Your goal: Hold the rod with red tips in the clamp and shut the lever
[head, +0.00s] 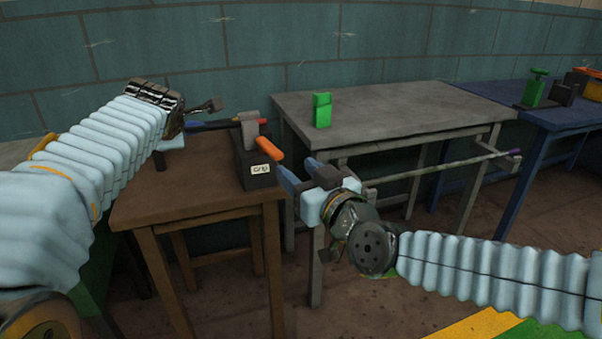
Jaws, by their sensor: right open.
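The clamp is a dark block (257,176) with a "Grip" label, standing at the right edge of the brown table (200,187). A grey upright piece (249,130) rises from its top, and its lever has an orange handle (268,148) slanting down to the right. A red tip (266,121) shows just behind the clamp top; the rest of that rod is mostly hidden. My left gripper (208,125) is left of the clamp, largely hidden by its wrist; its grasp is unclear. My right gripper (302,173) is open and empty, its fingertips just below and right of the orange handle.
A grey table (400,115) behind carries a green block (322,110). A blue table (545,112) at the right holds a green-and-dark device (538,88).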

